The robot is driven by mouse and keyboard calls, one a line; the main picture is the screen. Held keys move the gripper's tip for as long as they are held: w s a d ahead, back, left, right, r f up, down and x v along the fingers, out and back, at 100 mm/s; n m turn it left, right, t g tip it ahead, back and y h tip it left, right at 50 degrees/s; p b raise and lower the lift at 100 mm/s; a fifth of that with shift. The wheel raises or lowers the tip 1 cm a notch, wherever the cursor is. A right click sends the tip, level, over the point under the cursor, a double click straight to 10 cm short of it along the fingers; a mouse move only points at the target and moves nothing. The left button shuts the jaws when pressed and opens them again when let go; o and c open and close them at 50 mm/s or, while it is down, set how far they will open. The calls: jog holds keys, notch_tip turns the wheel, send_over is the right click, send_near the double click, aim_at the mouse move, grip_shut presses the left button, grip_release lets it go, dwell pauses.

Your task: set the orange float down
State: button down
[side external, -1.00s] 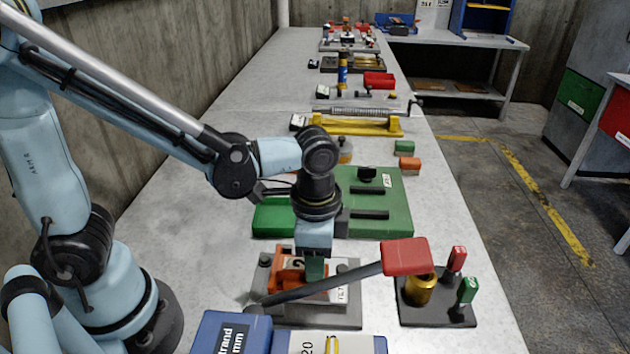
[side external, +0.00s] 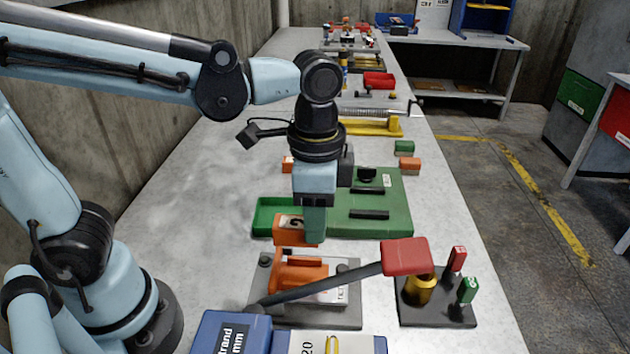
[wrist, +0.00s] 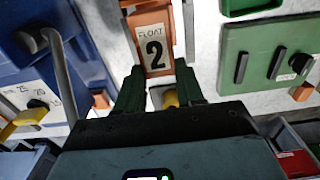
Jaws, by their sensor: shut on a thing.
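The orange float (side external: 290,230) has a pale label with a black 2. It is held up in the air in the side view, with my gripper (side external: 314,228) shut on it. In the wrist view the float (wrist: 152,36) shows its "FLOAT 2" label, between and just beyond the fingertips of my gripper (wrist: 158,85). Below the float in the side view, an orange fixture (side external: 298,275) stands on a grey plate (side external: 347,315). The far finger is mostly hidden in the side view.
A dark lever with a red handle (side external: 405,256) slants across the grey plate. A small green tray (side external: 270,217) and a green board (side external: 375,220) lie behind. A brass cylinder (side external: 419,288) stands at right. Bare bench lies left of the tray.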

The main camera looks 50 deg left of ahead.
jog(key=shift+w+a+r, duration=0.15)
jog(key=shift+r, duration=0.1)
jog(key=shift+n, duration=0.4)
jog(key=w+a+f, duration=0.2)
jog(key=a, duration=0.3)
jog(key=w+a+f, duration=0.3)
jog(key=a, duration=0.2)
jog(key=w+a+f, duration=0.3)
jog(key=a, duration=0.2)
jog(key=shift+w+a+f, duration=0.1)
jog(key=shift+w+f, duration=0.1)
jog(key=shift+f, duration=2.05)
jog(key=shift+f, duration=0.15)
jog(key=c, duration=0.7)
grip_release()
